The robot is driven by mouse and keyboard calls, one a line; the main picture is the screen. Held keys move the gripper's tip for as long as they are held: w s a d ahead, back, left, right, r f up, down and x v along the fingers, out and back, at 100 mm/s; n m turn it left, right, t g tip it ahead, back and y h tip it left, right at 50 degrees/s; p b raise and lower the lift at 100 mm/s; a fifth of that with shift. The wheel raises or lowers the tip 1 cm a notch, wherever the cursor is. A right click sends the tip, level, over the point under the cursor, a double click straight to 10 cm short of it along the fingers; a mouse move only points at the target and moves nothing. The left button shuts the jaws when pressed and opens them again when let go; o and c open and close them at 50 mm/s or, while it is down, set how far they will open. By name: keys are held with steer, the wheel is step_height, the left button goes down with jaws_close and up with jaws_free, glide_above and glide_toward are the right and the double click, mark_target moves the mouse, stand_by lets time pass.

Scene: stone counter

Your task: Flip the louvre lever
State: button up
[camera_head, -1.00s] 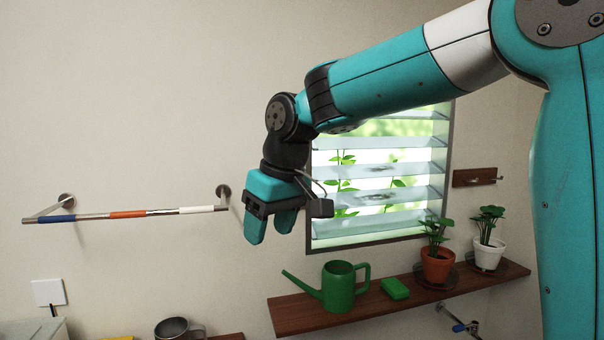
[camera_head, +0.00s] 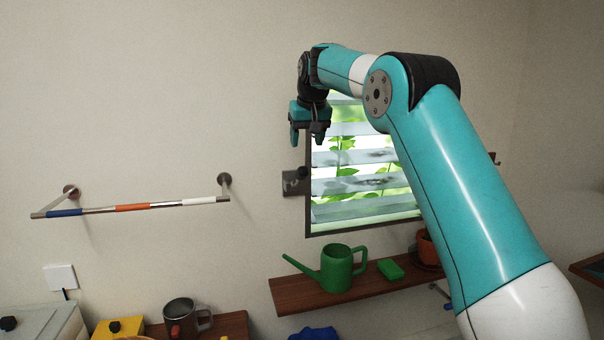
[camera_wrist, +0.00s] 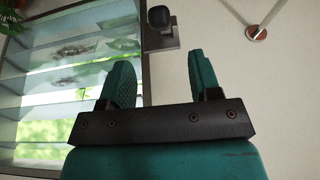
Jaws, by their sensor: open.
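The louvre lever shows as a grey metal plate with a dark knob (camera_head: 303,172) at the left edge of the louvre window (camera_head: 350,228). In the wrist view the lever's dark knob (camera_wrist: 158,17) is at the top centre, beyond the gap between my fingers. My gripper (camera_head: 307,138) is open and empty, pointing down in front of the window's upper left corner. In the head view it is above the lever and appears apart from it. Its two teal fingers (camera_wrist: 160,72) also show in the wrist view.
Below the window, a wooden shelf (camera_head: 293,296) holds a green watering can (camera_head: 336,270), a green block (camera_head: 390,269) and a potted plant. A striped rail (camera_head: 130,207) is on the wall at left. A mug (camera_head: 181,317) stands lower left.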

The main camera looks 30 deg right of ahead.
mark_target(302, 173)
steer(key=p+x, duration=0.3)
steer(key=x, duration=0.8)
steer(key=shift+w+f, duration=0.2)
steer(key=shift+f, duration=0.05)
jaws_close()
